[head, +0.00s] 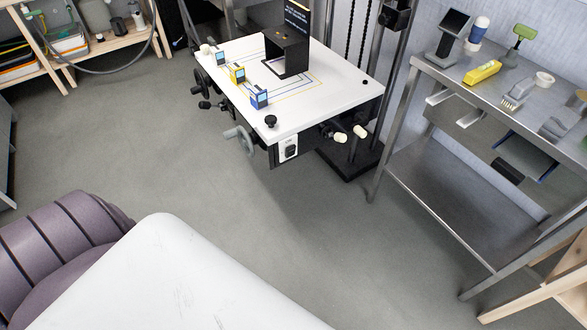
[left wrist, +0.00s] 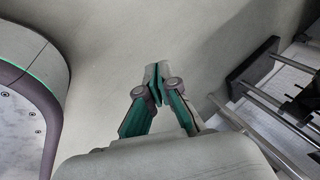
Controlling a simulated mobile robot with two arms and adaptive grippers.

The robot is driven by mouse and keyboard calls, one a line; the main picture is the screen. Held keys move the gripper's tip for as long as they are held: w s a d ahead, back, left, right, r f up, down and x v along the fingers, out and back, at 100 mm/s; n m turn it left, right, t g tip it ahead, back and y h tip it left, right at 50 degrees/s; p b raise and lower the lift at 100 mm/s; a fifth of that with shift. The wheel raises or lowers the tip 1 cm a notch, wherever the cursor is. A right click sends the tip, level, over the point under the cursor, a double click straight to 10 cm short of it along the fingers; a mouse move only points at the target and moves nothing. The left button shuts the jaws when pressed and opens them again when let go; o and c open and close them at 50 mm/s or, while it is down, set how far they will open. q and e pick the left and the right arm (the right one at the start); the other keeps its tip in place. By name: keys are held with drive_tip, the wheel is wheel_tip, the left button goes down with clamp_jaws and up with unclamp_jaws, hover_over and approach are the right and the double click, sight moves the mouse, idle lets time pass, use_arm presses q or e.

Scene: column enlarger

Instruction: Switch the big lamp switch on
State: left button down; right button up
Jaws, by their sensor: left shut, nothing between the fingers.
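The big lamp switch (head: 290,149) appears to be the light plate with a dark middle on the front edge of the white enlarger table (head: 345,95) in the head view. It is too small to tell which way it is set. My left gripper (left wrist: 156,84) shows only in the left wrist view. Its fingers are together, with nothing between them, above the grey floor. The switch cannot be made out in that view, and the gripper is well apart from anything there. My right gripper is in neither view.
Grey handwheels and cream knobs (head: 360,131) stick out around the table edge. A dark box (head: 288,52) and small blue and yellow blocks stand on top. A metal bench (head: 450,75) with tools stands right. Open floor (head: 240,200) lies in front of the table.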

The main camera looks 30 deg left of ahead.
sight(290, 151)
use_arm(q)
drive_tip(key=w+a+r+m+t+y+b, duration=0.1)
drive_tip(key=w+r+m+t+b, duration=0.2)
drive_tip(key=w, duration=0.6)
drive_tip(key=w+a+r+m+t+y+b, duration=0.1)
drive_tip(key=w+a+r+t+y+b, duration=0.15)
drive_tip(key=w+r+b, duration=0.45)
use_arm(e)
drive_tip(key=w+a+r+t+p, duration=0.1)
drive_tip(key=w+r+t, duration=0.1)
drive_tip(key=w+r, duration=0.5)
use_arm(q)
drive_tip(key=w+d+r+m+t+b, duration=0.1)
drive_tip(key=w+r+t+b, duration=0.2)
drive_tip(key=r, duration=0.5)
drive_tip(key=w+d+r+m+t+y+b, duration=0.1)
drive_tip(key=w+r+t+b, duration=0.2)
drive_tip(key=r, duration=0.5)
drive_tip(key=shift+d+m+t, duration=0.3)
drive_tip(key=shift+m+t, duration=0.1)
drive_tip(key=shift+t, duration=0.45)
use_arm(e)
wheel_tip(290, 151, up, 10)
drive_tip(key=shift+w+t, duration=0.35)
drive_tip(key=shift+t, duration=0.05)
use_arm(q)
drive_tip(key=shift+w+y, duration=0.2)
drive_tip(key=shift+y, duration=0.05)
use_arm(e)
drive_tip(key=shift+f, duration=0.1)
